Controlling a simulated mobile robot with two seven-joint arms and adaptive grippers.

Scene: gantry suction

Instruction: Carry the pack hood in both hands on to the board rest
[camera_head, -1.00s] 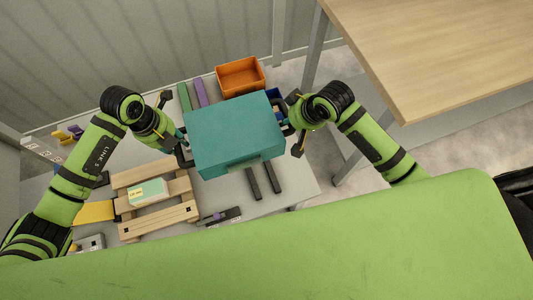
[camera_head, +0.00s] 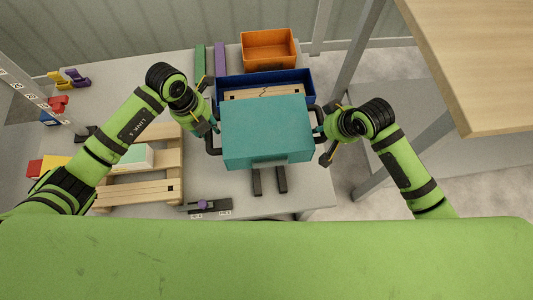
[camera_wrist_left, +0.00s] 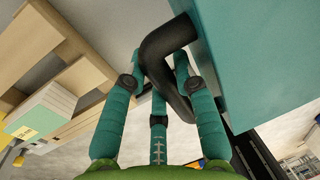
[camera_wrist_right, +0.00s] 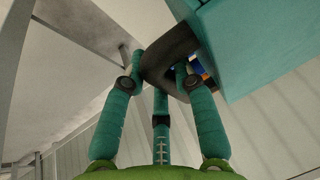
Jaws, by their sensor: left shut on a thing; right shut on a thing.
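The pack hood (camera_head: 267,130) is a teal box with a black handle on each side. It is held roughly level over the grey table, in front of a blue crate. My left gripper (camera_head: 211,134) is shut on its left handle, which shows between the fingers in the left wrist view (camera_wrist_left: 168,58). My right gripper (camera_head: 319,128) is shut on its right handle, also seen in the right wrist view (camera_wrist_right: 165,68). Two dark parallel bars (camera_head: 257,184) stick out below the hood's near edge; they may be the board rest, but the hood hides their far ends.
A wooden pallet (camera_head: 135,192) with a white-and-green box (camera_head: 136,158) lies at left. The blue crate (camera_head: 299,78) holds a wooden piece. An orange bin (camera_head: 268,48) stands behind it. A purple-marked dark fixture (camera_head: 207,206) lies near the front edge. A wooden-topped table (camera_head: 485,55) stands at right.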

